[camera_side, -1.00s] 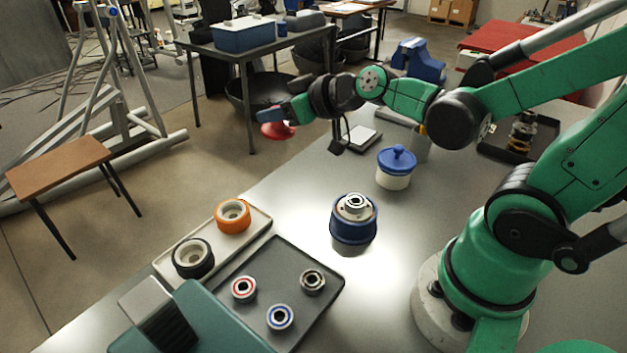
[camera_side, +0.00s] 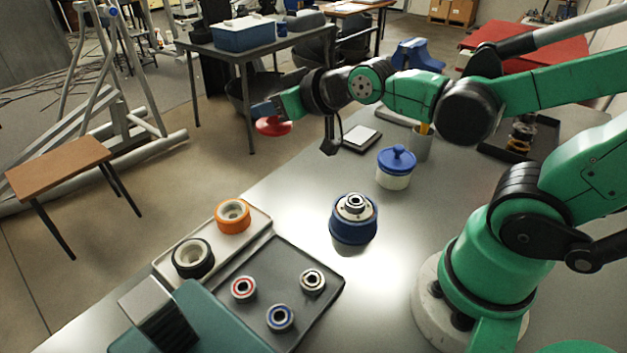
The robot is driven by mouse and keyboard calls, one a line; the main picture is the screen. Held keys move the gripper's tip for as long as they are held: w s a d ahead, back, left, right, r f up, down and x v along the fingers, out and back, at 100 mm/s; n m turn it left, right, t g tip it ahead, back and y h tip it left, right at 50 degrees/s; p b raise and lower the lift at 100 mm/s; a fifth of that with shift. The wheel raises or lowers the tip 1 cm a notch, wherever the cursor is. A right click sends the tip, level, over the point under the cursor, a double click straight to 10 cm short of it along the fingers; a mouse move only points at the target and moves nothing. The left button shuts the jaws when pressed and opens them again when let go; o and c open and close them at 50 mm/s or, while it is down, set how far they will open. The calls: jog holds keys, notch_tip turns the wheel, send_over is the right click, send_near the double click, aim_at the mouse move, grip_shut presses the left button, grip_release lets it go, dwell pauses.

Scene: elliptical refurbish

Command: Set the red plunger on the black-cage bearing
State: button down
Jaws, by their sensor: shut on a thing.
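The red plunger (camera_side: 273,127) is a red disc-like piece held in the air by my gripper (camera_side: 265,109), at the upper middle of the side view. My gripper is shut on it. A bearing with a dark ring (camera_side: 312,281) lies at the right of the dark grey tray (camera_side: 325,303). A red-ringed bearing (camera_side: 243,289) and a blue-ringed bearing (camera_side: 280,318) lie in the same tray. Another bearing (camera_side: 355,202) sits on top of a blue round holder (camera_side: 353,229). The cage colour of these small bearings is hard to tell. The plunger is well apart from all of them.
A light tray (camera_side: 258,222) holds an orange ring (camera_side: 232,215) and a black-rimmed ring (camera_side: 192,258). A white jar with a blue lid (camera_side: 396,167) stands behind the blue holder. A teal case (camera_side: 210,325) is at the front.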

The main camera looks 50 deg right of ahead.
jog(key=shift+w+d+f, duration=0.25)
jog(key=shift+d+f, duration=0.2)
jog(key=shift+d, duration=0.15)
jog(key=shift+w+d+f+n+y, duration=0.2)
jog(key=shift+d+f+n+y, duration=0.35)
jog(key=shift+n+y, duration=0.3)
jog(key=r+n+g+y, duration=0.1)
jog(key=n+g+y, duration=0.1)
jog(key=n+y, duration=0.1)
jog(key=d+r+n+g+y, duration=0.1)
jog(key=r+n+y, duration=0.1)
jog(key=n+y, duration=0.1)
jog(key=d+r+n+g+y, duration=0.1)
jog(key=r+n+g+y, duration=0.1)
jog(key=n+y, duration=0.1)
jog(key=shift+w+d+r+n+g, duration=0.15)
jog(key=shift+w+n+g, duration=0.15)
jog(key=shift+w, duration=0.1)
notch_tip(320, 180, down, 20)
jog(key=shift+r, duration=0.2)
